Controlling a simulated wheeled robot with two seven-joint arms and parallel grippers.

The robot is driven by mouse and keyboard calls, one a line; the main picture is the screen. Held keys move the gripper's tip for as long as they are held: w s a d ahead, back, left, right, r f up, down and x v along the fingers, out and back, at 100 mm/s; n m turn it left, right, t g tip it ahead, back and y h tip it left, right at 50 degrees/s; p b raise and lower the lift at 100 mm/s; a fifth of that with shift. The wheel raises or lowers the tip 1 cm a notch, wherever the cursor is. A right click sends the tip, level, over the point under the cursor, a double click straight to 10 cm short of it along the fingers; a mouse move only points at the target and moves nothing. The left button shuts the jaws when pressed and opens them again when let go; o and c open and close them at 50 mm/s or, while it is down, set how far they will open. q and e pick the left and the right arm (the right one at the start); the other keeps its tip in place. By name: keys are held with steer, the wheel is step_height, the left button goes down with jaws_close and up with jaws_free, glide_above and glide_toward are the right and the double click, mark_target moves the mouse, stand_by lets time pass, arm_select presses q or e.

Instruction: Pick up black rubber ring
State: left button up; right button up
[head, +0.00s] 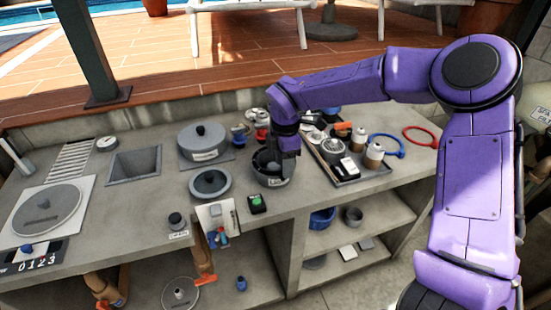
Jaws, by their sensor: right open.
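My right gripper (287,152) reaches down from the purple arm over a dark grey bowl (273,182) with a small label on its front, near the counter's front edge. The gripper is open, and its tips are at or inside the bowl's opening. Dark material shows inside the bowl beside the gripper. I cannot make out a separate black rubber ring there, as the gripper covers part of the opening. My left gripper is not in view.
A lidded grey pot (202,141) and a round dark-topped dish (210,184) stand left of the bowl. A tray (376,168) with bottles lies right. Blue (386,146) and red (421,135) rings lie farther right. A green-buttoned box (257,203) sits in front.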

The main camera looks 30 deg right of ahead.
steer(key=shift+f, duration=0.65)
steer(key=shift+s+d+f, duration=0.1)
steer(key=shift+d+f, duration=0.05)
steer(key=shift+f, duration=0.25)
jaws_close()
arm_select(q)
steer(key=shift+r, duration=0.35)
arm_select(e)
steer(key=shift+r, duration=0.1)
step_height(320, 180, up, 3)
steer(key=shift+f+b, duration=0.1)
steer(key=shift+b, duration=0.25)
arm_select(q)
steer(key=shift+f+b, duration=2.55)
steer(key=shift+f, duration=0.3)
arm_select(e)
steer(key=s+a+r, duration=0.9)
steer(key=a+r, duration=0.1)
steer(key=shift+s+a, duration=0.2)
steer(key=shift+s, duration=0.1)
